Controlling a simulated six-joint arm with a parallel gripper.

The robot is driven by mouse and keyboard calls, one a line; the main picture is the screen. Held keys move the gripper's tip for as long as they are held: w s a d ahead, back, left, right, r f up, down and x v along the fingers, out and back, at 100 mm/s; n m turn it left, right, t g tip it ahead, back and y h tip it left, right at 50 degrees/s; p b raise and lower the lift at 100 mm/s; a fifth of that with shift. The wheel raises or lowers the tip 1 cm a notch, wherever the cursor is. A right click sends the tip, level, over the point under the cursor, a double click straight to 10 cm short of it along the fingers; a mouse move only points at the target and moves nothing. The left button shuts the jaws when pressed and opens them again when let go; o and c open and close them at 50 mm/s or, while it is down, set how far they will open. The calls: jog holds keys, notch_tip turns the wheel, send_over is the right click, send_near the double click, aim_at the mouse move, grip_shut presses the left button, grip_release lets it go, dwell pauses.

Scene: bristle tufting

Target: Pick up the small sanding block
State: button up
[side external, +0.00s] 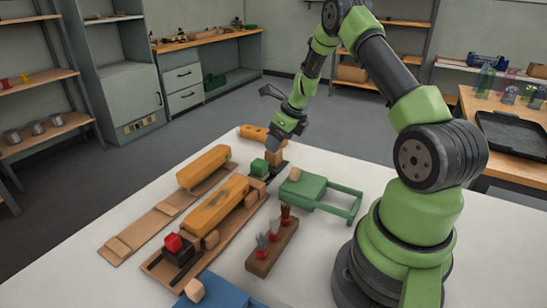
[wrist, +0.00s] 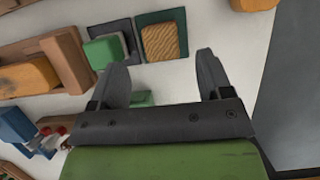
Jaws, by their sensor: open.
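My gripper (wrist: 162,62) is open, with its two dark fingers spread apart in the wrist view. Just beyond the fingertips, a small tan, wood-grained block (wrist: 165,41) lies on a dark green square pad. A small green block (wrist: 103,51) lies on a dark pad to its left. I cannot tell for certain which is the sanding block. In the side view my gripper (side external: 279,140) points down over the far end of the table, close above the tan block (side external: 276,157) and the green block (side external: 258,168).
Two long orange-yellow blocks (side external: 203,167) lie with wooden boards to the left. A green frame (side external: 303,188) is on the right. A wooden holder (side external: 271,248) with several upright brushes and a blue box (side external: 221,293) stand nearer. An orange piece (side external: 254,132) lies at the far edge.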

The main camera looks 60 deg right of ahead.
aim_at(273, 157)
jog(key=x, duration=0.5)
jog(key=shift+f, duration=0.1)
jog(key=c, duration=1)
